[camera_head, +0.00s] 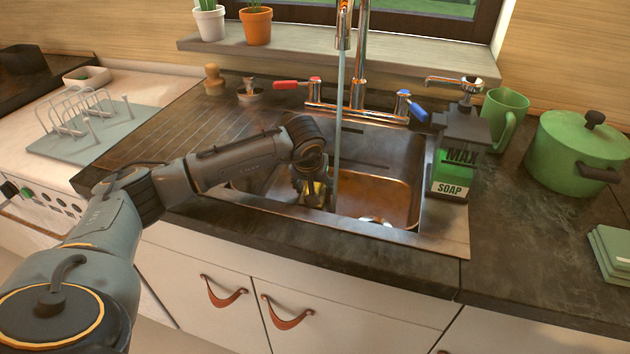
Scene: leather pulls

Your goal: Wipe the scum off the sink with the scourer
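The metal sink (432,228) is set into the dark worktop, and its basin shows orange-brown scum (385,192) on the back wall and floor. My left arm reaches in from the left, and my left gripper (314,194) points down inside the left part of the basin. A small yellow thing, which looks like the scourer (317,188), is between its fingers. The fingers and arm hide part of it, and whether it touches the sink floor is unclear. My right gripper is not in view.
A stream of water (340,110) falls from the tap (358,45) just right of my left gripper. A soap dispenser (456,160) stands at the sink's right edge, with a green mug (503,115) and green pot (573,150) beyond. The ribbed drainer (170,140) lies left.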

